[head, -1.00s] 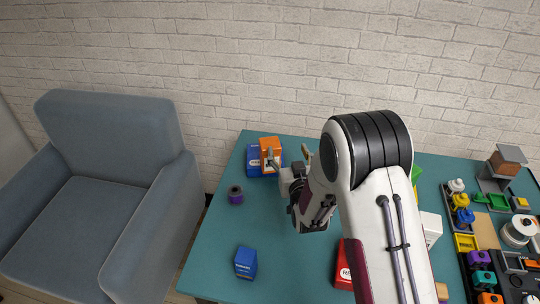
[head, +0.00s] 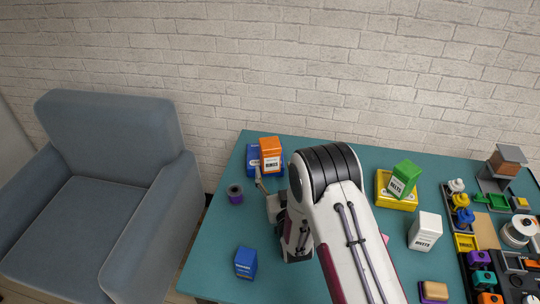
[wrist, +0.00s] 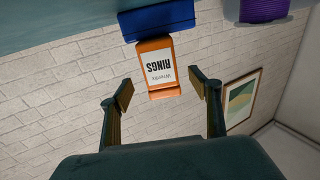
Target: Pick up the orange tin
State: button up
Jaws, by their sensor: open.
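The orange tin (head: 270,147), with a white label, stands upright at the far left of the teal table, on or against a blue box-like thing (head: 252,161). In the wrist view, which is upside down, the orange tin (wrist: 157,78) shows its label, with the blue thing (wrist: 158,20) at its base. My gripper (head: 260,182) is just in front of the tin, below it in the head view. In the wrist view my gripper (wrist: 165,92) is open, with the tin showing beyond and between its fingers. No contact shows.
A purple spool (head: 235,194) stands close by on the left. A blue box (head: 245,263) is at the front left. A green box (head: 404,178) on a yellow tray (head: 382,191) and a white box (head: 425,232) are right of my arm. The wall (head: 250,60) is behind.

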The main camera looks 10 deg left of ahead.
aim_at(270, 143)
jog(key=shift+x, duration=1.3)
jog(key=shift+w, duration=0.1)
jog(key=shift+x, duration=2.5)
jog(key=shift+r, duration=0.15)
jog(key=c, duration=1.4)
jog(key=shift+r, duration=0.2)
jog(key=shift+r, duration=4.85)
